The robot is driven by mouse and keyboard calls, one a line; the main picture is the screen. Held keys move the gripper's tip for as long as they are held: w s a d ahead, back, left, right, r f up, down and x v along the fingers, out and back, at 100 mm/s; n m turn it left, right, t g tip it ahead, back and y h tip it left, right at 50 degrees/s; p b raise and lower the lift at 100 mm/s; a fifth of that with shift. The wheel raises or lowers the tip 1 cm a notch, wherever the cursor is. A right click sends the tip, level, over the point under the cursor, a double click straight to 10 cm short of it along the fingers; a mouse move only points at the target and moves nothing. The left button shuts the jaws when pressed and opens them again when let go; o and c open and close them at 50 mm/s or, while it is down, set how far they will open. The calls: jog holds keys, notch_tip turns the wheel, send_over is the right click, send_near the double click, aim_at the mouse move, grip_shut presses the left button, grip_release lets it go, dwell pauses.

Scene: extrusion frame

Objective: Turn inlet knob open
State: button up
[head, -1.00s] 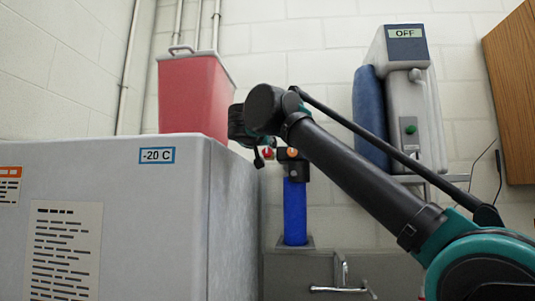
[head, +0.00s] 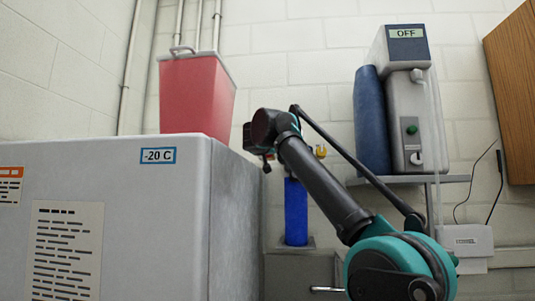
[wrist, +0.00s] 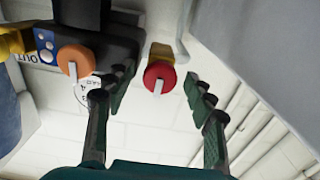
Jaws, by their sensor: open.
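In the wrist view, a red round knob (wrist: 158,77) with a pale pointer bar sits on a yellow fitting (wrist: 161,52). It lies between the fingertips of my gripper (wrist: 158,84), with a gap on each side. My gripper is open and empty. To its left, outside the fingers, is an orange knob (wrist: 75,62) with a similar pale bar. In the head view, my arm hides both knobs; the blue cylinder (head: 296,212) below the block shows.
A grey freezer (head: 120,240) marked -20 C stands at the left with a red bin (head: 195,95) on it. A grey device (head: 412,110) reading OFF and a dark blue cylinder (head: 371,125) stand on a shelf at the right. A wooden cabinet (head: 512,90) hangs farther right.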

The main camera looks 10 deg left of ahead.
jog(key=shift+c, duration=0.2)
jog(key=c, duration=1.1)
jog(key=shift+n, duration=8.9)
